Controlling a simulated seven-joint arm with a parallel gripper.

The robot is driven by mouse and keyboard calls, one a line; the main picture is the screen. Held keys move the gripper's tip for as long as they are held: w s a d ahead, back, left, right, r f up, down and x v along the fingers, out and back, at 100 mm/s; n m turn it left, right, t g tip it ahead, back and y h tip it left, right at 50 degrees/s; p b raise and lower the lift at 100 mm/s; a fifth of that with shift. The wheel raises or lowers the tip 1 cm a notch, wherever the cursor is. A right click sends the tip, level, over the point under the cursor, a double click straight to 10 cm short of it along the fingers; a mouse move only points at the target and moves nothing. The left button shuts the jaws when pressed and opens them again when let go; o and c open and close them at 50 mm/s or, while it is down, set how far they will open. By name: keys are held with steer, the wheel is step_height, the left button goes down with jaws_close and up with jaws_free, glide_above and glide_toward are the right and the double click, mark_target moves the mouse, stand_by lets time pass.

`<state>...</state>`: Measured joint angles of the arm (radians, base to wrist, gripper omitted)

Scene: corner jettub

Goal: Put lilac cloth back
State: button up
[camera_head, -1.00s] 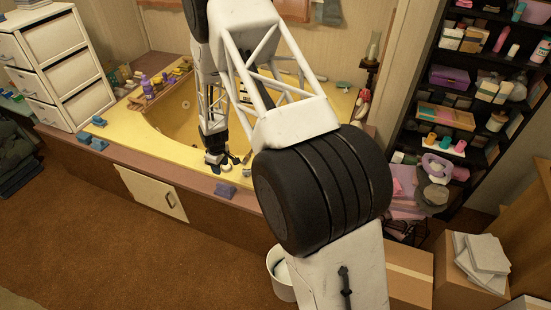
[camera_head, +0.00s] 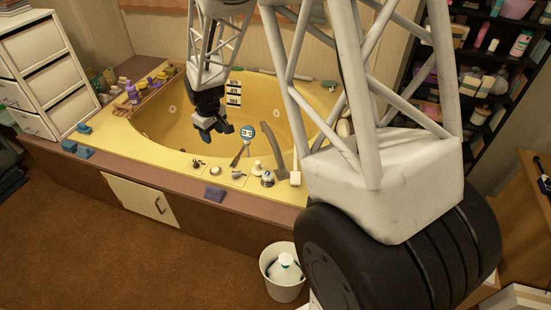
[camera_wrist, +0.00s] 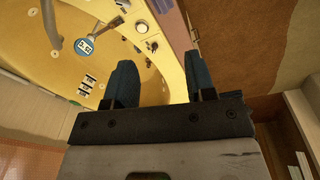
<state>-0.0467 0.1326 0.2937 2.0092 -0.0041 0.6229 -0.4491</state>
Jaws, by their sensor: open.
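A small lilac folded cloth (camera_head: 214,194) lies on the brown front ledge of the tub in the head view, right of the white panel. My gripper (camera_head: 213,135) is above the yellow tub (camera_head: 150,180), behind and above the cloth in the picture. Its blue fingers are apart with nothing between them. The wrist view also shows the open gripper (camera_wrist: 161,62), with the tub's rim and taps beyond it.
Taps (camera_head: 238,174) and a round blue-faced gauge (camera_head: 247,132) stand by the tub's front rim. Blue folded pieces (camera_head: 84,151) lie at its left corner. A white bin (camera_head: 283,287) with a bottle stands on the floor. Shelves are at the right.

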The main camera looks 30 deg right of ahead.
steer(key=s+d+r+m, duration=0.1)
steer(key=s+r+m, duration=0.1)
steer(key=s+r, duration=0.75)
steer(key=s+d+r+m, duration=0.1)
steer(key=s+r, duration=0.3)
steer(key=s, duration=0.5)
steer(key=s+r+m+t, duration=0.1)
steer(key=s+r, duration=0.2)
steer(key=s, duration=0.7)
steer(key=s+d+r+m, duration=0.1)
steer(key=s+r, duration=0.3)
steer(key=s, duration=0.6)
steer(key=shift+s+d+r+m+t, duration=0.25)
steer(key=shift+d+r+m+t, duration=0.1)
steer(key=shift+m, duration=0.15)
